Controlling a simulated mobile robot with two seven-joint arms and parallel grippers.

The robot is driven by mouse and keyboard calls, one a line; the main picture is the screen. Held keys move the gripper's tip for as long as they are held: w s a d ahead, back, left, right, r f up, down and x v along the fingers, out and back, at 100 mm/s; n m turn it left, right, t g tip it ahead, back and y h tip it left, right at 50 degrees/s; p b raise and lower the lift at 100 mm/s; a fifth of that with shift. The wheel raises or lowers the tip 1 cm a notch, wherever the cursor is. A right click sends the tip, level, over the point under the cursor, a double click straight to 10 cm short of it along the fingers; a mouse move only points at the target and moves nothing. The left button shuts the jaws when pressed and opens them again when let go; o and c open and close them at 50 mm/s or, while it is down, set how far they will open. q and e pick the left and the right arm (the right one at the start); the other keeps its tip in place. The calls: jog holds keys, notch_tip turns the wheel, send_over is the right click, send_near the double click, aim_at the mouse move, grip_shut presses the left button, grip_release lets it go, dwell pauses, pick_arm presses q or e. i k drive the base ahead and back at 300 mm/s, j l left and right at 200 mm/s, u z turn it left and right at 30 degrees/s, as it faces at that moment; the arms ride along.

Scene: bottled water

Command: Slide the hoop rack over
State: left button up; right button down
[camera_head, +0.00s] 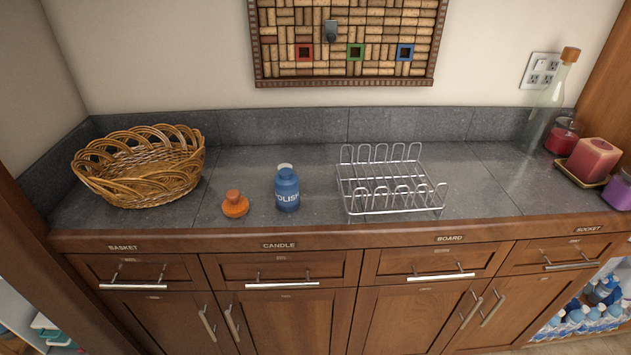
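The hoop rack (390,186) is a silver wire rack with rows of upright loops along its back and front. It stands upright and empty on the grey stone counter (474,166), right of the middle, with its front side close to the counter's wooden front edge. Neither of my grippers shows in the head view.
A blue polish bottle (287,190) and an orange stopper-like object (235,204) stand left of the rack. A wicker basket (140,168) is at far left. A tall glass bottle (549,100), candles (591,158) and a red jar (563,136) fill the right end. Counter beside the rack is clear.

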aim_at(443, 208)
jog(key=i+j, duration=0.1)
jog(key=j, duration=0.35)
jog(key=i+j, duration=0.1)
jog(key=j, duration=0.35)
jog(key=i+j, duration=0.1)
jog(key=j, duration=0.4)
jog(key=l+z, duration=0.05)
